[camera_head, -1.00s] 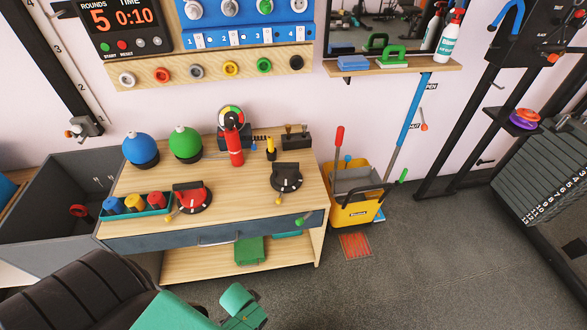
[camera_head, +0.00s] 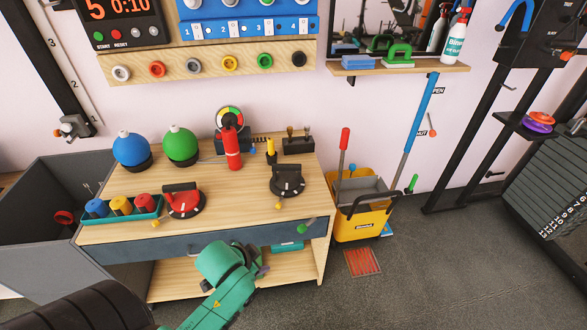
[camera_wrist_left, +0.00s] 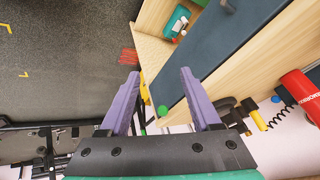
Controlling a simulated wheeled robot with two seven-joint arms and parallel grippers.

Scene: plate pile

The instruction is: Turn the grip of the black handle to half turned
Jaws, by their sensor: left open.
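The black handle (camera_head: 287,181) is a round black dial with a raised black grip across it, on the right part of the wooden cabinet top (camera_head: 235,190). A small yellow-tipped lever (camera_head: 278,206) shows at its front edge. My left gripper (camera_head: 262,264) is in front of the cabinet, below and apart from the black handle; my green wrist partly hides it. In the left wrist view its two purple fingers (camera_wrist_left: 158,76) are spread, with nothing between them. A dark part at the right finger (camera_wrist_left: 232,112) may be the black handle, partly hidden. My right gripper is not seen.
A red handle (camera_head: 183,200) sits left of the black one. Behind are a red cylinder (camera_head: 232,150), a yellow-topped tool (camera_head: 270,150) and a green ball (camera_head: 180,145). A green-tipped lever (camera_head: 305,228) sticks out at the drawer front. A yellow bucket (camera_head: 362,215) stands right.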

